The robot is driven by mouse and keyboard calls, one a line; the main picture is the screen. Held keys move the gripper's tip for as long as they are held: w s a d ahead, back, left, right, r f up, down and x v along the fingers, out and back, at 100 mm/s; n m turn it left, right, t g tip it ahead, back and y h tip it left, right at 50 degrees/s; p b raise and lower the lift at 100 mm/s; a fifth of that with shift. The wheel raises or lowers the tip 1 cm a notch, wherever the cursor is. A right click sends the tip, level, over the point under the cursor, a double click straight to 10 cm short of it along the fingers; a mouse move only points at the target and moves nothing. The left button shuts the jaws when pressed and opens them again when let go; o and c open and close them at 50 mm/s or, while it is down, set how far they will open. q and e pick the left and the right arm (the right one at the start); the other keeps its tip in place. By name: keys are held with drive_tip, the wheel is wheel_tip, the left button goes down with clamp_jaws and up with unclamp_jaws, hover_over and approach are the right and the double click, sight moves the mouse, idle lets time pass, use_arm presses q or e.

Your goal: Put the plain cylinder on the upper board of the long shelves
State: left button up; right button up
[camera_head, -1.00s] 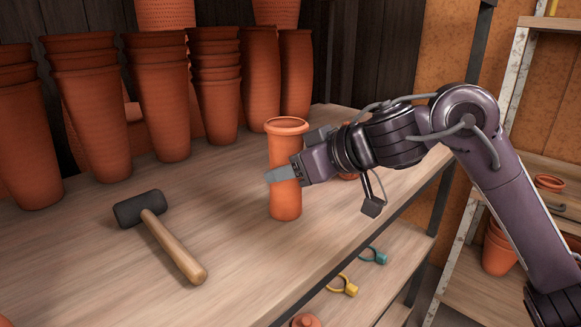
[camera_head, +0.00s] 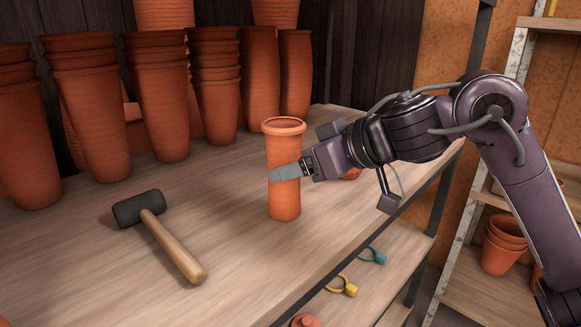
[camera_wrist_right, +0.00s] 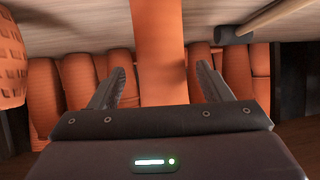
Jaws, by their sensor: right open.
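The plain cylinder (camera_head: 284,205), a smooth terracotta tube with a thicker rim, stands upright on the upper board (camera_head: 235,255) of the long shelves. My right gripper (camera_head: 285,172) reaches in from the right at the cylinder's mid-height, with one grey finger across its near side. In the right wrist view the cylinder (camera_wrist_right: 158,45) shows between the two spread fingers of my right gripper (camera_wrist_right: 160,85), with a gap on each side. The jaws are open. My left gripper is not in view.
A mallet (camera_head: 170,240) lies left of the cylinder. Several stacked terracotta pots (camera_head: 165,110) line the back. A small terracotta piece (camera_head: 351,174) is partly hidden behind my right gripper. A lower board (camera_head: 385,275) holds yellow and teal rings. Another rack (camera_head: 470,285) stands at right.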

drive_tip(key=v, duration=0.9)
drive_tip(key=shift+s+d+r, duration=0.1)
drive_tip(key=shift+d, duration=0.05)
